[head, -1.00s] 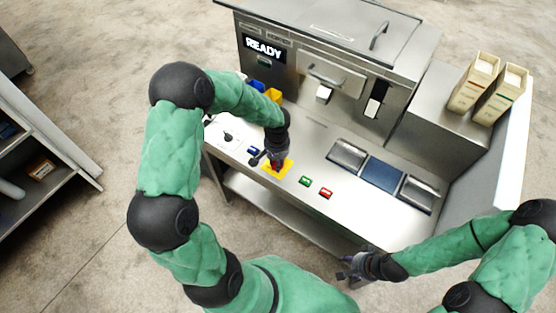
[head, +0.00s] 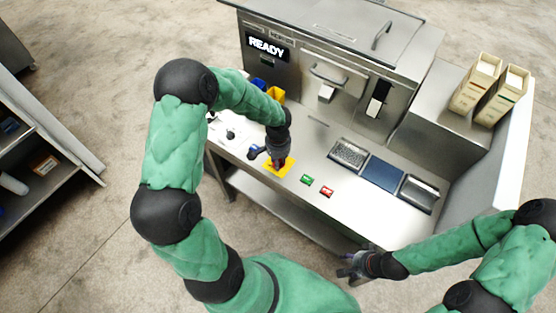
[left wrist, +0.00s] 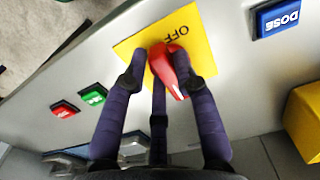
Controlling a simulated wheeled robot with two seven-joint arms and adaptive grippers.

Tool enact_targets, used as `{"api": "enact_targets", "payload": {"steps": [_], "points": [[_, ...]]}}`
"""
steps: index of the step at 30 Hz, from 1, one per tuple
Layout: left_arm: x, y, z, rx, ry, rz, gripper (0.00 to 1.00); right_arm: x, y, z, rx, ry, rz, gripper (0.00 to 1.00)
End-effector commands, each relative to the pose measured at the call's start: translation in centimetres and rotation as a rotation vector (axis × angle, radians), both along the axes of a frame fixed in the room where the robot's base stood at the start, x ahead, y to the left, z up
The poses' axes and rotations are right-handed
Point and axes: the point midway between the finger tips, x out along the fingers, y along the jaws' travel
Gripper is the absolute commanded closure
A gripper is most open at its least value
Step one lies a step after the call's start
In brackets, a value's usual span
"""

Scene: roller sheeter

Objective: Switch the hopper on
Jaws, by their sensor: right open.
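The hopper switch is a red rotary knob (left wrist: 168,66) on a yellow plate (left wrist: 190,28) marked OFF, set in the counter top. In the head view the yellow plate (head: 287,168) shows at the counter's front, mostly under my left gripper (head: 279,163). In the left wrist view my left gripper (left wrist: 168,70) has its dark fingers on both sides of the knob, and they appear to touch it. The knob's pointed white-marked end sticks out between the fingers. My right gripper (head: 347,266) is open and empty in front of the counter.
A green button (head: 306,179) and a red button (head: 327,192) lie right of the plate. A blue DOSE button (left wrist: 278,18) is on its other side. The machine display (head: 267,47) reads READY. Trays (head: 384,173) sit at the right of the counter.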

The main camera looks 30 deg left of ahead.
Motion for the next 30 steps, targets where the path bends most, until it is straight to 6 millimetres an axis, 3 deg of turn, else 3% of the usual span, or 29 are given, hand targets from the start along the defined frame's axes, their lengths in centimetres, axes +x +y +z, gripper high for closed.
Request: {"api": "enact_targets", "payload": {"steps": [14,17,30], "points": [[0.0,0.0,0.5,0.001,0.000,0.003,0.50,0.0,0.0,0.0,0.000,0.000,0.000,0.54],[0.1,0.0,1.7,0.001,-0.003,0.003,0.50,0.0,0.0,0.0,0.000,0.000,0.000,0.54],[0.1,0.0,9.8,0.001,-0.003,0.002,0.50,0.0,0.0,0.0,0.000,0.000,0.000,0.54]]}}
